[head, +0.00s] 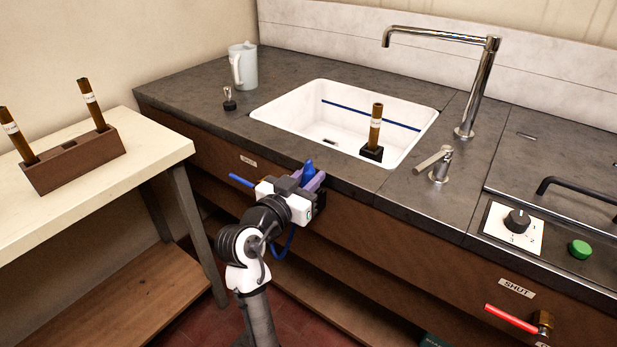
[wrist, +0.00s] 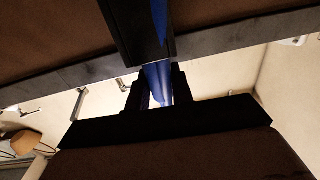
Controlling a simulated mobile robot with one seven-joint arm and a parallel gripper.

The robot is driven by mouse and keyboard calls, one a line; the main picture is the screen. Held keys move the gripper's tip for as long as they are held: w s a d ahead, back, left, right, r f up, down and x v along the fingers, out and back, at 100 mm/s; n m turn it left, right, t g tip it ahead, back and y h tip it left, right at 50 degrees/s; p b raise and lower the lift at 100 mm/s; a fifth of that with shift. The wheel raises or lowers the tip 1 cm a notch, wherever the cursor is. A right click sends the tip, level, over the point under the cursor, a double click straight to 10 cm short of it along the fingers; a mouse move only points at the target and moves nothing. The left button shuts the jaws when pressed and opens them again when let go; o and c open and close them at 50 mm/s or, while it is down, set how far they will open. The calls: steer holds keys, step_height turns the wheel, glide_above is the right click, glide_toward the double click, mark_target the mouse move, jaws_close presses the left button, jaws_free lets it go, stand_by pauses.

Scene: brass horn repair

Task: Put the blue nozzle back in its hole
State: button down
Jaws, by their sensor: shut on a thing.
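My gripper (head: 312,181) is in front of the sink's front edge, near the counter's rim. It is shut on the blue nozzle (head: 309,168), whose rounded blue tip points up between the fingers. In the wrist view the nozzle (wrist: 158,84) shows as a blue shape between the dark fingers. A blue hose (head: 283,241) hangs below my gripper, and a blue piece (head: 241,181) sticks out to its left. I cannot make out for sure which hole belongs to the nozzle.
The white sink (head: 276,115) holds a brass tube (head: 376,126) upright in a black block. A tap (head: 480,88) and a lever (head: 434,160) stand right of it. A jug (head: 243,67) and small stopper (head: 229,99) stand left. A wooden rack (head: 75,163) holds two tubes.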

steer(key=shift+f+b, duration=0.3)
steer(key=shift+f, duration=0.1)
steer(key=c, duration=1.1)
jaws_free()
steer(key=shift+c, duration=0.2)
steer(key=b+v, duration=0.2)
steer(key=v, duration=1.1)
steer(key=shift+s+a, duration=0.25)
steer(key=shift+s, duration=0.1)
